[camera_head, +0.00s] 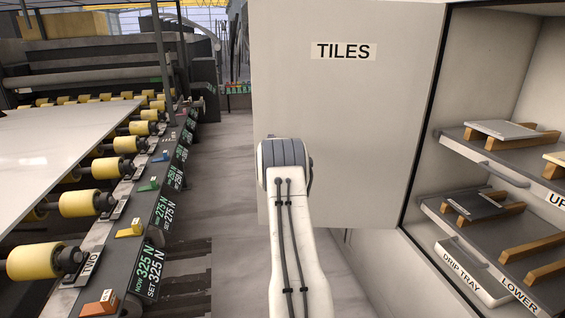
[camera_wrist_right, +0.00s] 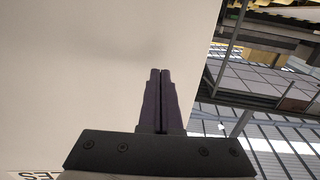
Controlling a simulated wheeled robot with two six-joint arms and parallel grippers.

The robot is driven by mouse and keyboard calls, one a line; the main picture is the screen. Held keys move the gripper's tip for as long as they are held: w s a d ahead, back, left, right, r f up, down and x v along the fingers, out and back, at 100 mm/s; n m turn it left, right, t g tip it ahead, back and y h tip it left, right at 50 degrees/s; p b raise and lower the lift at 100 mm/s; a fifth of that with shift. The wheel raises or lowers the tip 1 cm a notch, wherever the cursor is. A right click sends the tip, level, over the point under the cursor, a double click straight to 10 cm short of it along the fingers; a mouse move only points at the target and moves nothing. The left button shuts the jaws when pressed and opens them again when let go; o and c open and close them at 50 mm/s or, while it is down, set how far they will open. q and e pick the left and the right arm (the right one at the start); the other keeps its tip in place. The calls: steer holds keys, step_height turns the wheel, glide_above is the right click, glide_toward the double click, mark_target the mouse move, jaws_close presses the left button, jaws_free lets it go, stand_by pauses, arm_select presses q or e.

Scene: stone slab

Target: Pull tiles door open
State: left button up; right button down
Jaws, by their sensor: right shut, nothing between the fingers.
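The tiles door (camera_head: 350,110) is a pale flat panel with a black TILES label (camera_head: 343,51) near its top. It stands open, with the cabinet's inside showing to its right. My right arm comes up from the bottom in front of the door in the head view and hides its own gripper. In the right wrist view, my right gripper (camera_wrist_right: 161,73) is shut and empty. It is in front of the pale door face (camera_wrist_right: 80,70), close to the door's edge; I cannot tell whether it touches. Part of the label shows upside down at the lower left. My left gripper is not in view.
Inside the cabinet, an upper shelf (camera_head: 457,146) and a lower shelf (camera_head: 437,209) hold slabs on wooden strips, above a drip tray (camera_head: 472,274). A roller conveyor with a white slab (camera_head: 60,150) runs along the left. Floor (camera_head: 225,170) is free between conveyor and door.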

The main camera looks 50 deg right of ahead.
steer(key=w+a+b+v, duration=0.1)
steer(key=b+v, duration=0.2)
steer(key=v, duration=0.9)
steer(key=shift+s+a, duration=0.15)
steer(key=shift+a, duration=0.2)
